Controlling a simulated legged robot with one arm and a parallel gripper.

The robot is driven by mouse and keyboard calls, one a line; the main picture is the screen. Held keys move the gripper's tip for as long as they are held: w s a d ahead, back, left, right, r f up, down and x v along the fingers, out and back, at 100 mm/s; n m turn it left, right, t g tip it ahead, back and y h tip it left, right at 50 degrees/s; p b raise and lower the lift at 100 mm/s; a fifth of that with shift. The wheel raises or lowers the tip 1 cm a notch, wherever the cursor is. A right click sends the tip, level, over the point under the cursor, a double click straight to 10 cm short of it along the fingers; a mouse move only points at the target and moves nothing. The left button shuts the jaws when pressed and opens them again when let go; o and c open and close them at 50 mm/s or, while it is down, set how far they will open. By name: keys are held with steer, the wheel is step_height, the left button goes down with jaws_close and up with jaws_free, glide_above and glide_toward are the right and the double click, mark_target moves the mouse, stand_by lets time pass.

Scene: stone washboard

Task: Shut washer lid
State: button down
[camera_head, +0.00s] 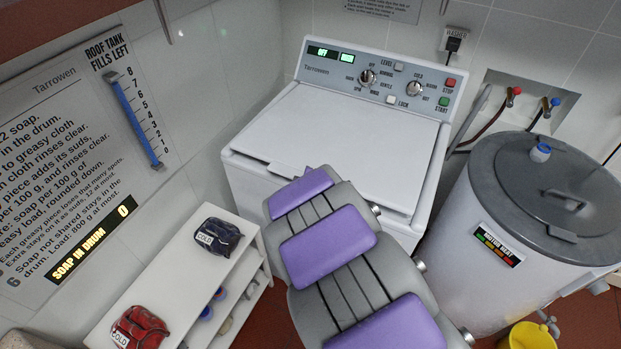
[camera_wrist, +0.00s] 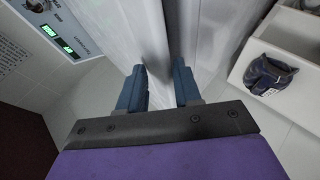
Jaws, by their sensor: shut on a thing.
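The white washer (camera_head: 400,218) stands against the back wall, with its control panel at the rear. Its lid (camera_head: 335,135) lies flat or nearly flat over the top; a thin dark line shows under its front edge. I cannot tell whether it is fully seated. My purple and grey arm hides part of the front edge and hides my gripper in the head view. In the wrist view my gripper (camera_wrist: 161,82) has its two blue-grey fingers on either side of the white front edge of the lid (camera_wrist: 120,30). It seems shut on that edge; the exact contact is unclear.
A white shelf (camera_head: 180,275) with a dark blue bundle (camera_head: 218,237) and a red bundle (camera_head: 139,328) stands at the left. A grey-lidded water heater (camera_head: 480,235) stands close on the right. A yellow bucket (camera_head: 530,337) sits on the floor.

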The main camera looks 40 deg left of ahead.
stand_by(0.3)
steer(key=c, duration=1.2)
jaws_free()
steer(key=shift+w, duration=0.1)
steer(key=shift+o, duration=0.2)
steer(key=shift+w+a, duration=0.15)
steer(key=shift+a, duration=0.1)
steer(key=shift+d+r, duration=0.1)
